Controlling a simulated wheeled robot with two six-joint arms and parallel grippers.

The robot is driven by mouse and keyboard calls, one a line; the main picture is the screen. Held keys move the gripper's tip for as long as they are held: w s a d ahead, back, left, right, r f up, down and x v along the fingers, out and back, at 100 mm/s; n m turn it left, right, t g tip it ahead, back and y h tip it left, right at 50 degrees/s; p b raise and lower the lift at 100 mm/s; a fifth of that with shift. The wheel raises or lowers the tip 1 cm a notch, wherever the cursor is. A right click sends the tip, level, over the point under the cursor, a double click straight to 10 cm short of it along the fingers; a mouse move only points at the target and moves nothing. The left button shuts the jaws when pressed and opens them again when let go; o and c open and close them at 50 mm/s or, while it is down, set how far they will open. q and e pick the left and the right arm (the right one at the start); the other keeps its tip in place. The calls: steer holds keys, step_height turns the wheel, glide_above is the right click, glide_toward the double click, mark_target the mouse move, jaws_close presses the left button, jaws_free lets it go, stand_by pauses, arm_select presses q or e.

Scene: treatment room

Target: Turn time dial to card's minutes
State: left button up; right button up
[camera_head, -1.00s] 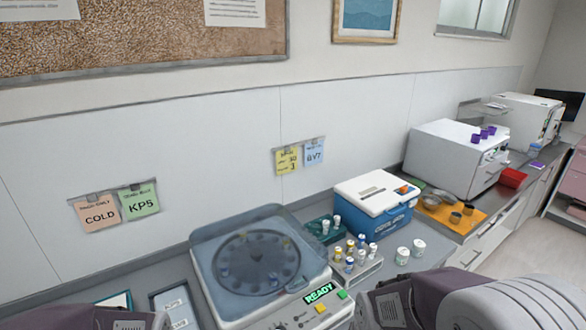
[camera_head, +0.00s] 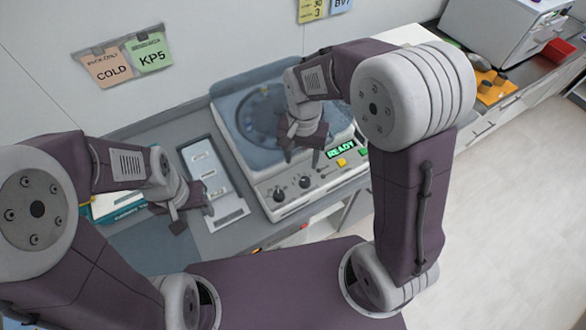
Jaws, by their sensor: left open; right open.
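A green READY display (camera_head: 341,150) is lit. The yellow card (camera_head: 311,10) on the wall shows 30 above 3, cut by the top edge. My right gripper (camera_head: 302,158) is open and empty, over the lid's front part, behind the dials. My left gripper (camera_head: 193,220) is open, over the counter left of the centrifuge, apart from the dials.
A pale tray (camera_head: 228,212) lies between my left gripper and the centrifuge. A COLD card (camera_head: 108,68) and a KP5 card (camera_head: 151,53) hang on the wall. A teal-edged box is partly hidden behind my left arm.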

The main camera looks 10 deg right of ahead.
mark_target(305, 180)
steer(key=shift+s+d+f, duration=0.9)
steer(key=shift+s+d, duration=0.1)
steer(key=shift+s, duration=0.15)
steer(key=f, duration=0.2)
steer(key=w+a+f, duration=0.1)
steer(key=f, duration=0.3)
steer(key=shift+w+a+f, duration=0.15)
steer(key=shift+w+f, duration=0.1)
steer(key=shift+w, duration=0.05)
steer(key=shift+s+f+p, duration=0.1)
steer(key=shift+f+p, duration=0.1)
steer(key=shift+p, duration=0.1)
steer(key=shift+s+d, duration=0.3)
steer(key=shift+d, duration=0.05)
steer(key=shift+w+a, duration=0.15)
steer(key=shift+w, duration=0.05)
jaws_close()
arm_select(q)
steer(key=shift+s+d+r, duration=0.5)
steer(key=shift+s, duration=0.1)
